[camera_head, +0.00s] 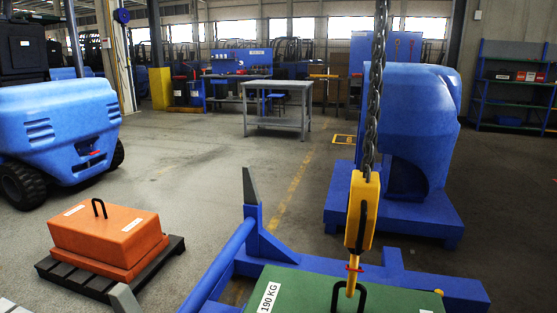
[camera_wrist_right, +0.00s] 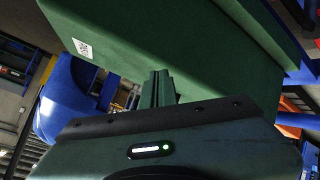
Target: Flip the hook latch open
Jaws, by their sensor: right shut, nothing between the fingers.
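A yellow hook block (camera_head: 361,212) hangs from a dark chain (camera_head: 374,100) in the head view. Its yellow hook (camera_head: 351,282) reaches down to the black loop handle (camera_head: 362,294) on top of a green counterweight (camera_head: 310,291) marked 190 KG. A small red latch (camera_head: 353,267) shows at the hook; I cannot tell whether it is open or closed. In the right wrist view my right gripper (camera_wrist_right: 158,78) is shut and empty, its fingers together in front of the green counterweight (camera_wrist_right: 180,45). The hook and latch are not in that view. My left gripper is not in view.
A blue frame (camera_head: 226,262) with an upright post stands around the green counterweight. An orange counterweight (camera_head: 106,236) rests on a dark pallet at the left. A large blue machine (camera_head: 410,140) stands behind the hook. The floor between is clear.

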